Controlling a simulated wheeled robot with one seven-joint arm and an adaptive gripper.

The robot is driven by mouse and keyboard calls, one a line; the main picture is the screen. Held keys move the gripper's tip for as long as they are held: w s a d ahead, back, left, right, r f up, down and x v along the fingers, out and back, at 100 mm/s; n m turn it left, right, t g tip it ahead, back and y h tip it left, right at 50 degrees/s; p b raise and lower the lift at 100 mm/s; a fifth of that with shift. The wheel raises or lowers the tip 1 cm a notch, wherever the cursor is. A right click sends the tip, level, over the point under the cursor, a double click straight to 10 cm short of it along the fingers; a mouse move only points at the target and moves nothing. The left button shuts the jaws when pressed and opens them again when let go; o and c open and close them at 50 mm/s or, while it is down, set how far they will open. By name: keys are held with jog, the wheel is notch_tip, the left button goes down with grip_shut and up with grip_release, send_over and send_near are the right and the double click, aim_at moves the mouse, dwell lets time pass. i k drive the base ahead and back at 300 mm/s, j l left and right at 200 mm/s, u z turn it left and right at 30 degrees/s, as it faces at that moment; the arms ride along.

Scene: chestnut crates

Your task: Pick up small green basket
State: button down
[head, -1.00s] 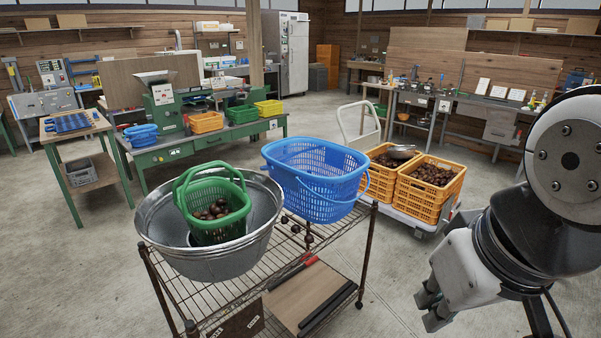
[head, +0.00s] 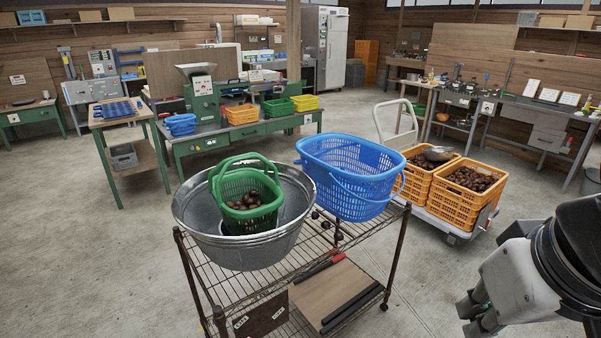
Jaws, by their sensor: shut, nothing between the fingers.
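The small green basket (head: 237,216) holds several brown chestnuts (head: 248,200) and sits inside a round metal tub (head: 200,233). Its green handle stands up above the tub's rim. The tub stands on the top shelf of a wire rack (head: 232,284). My gripper (head: 474,316) is at the lower right edge of the head view, well to the right of the basket and apart from it. It is shut and empty, and part of my arm is cut off by the frame.
A large blue basket (head: 350,178) stands right beside the tub on the rack. Orange crates of chestnuts (head: 462,207) sit on a white cart (head: 452,232) behind it. A green workbench (head: 260,131) with small baskets stands farther back. The floor at left is clear.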

aim_at(249, 201)
jog(key=i+l+u, duration=0.95)
jog(key=l+u, duration=0.25)
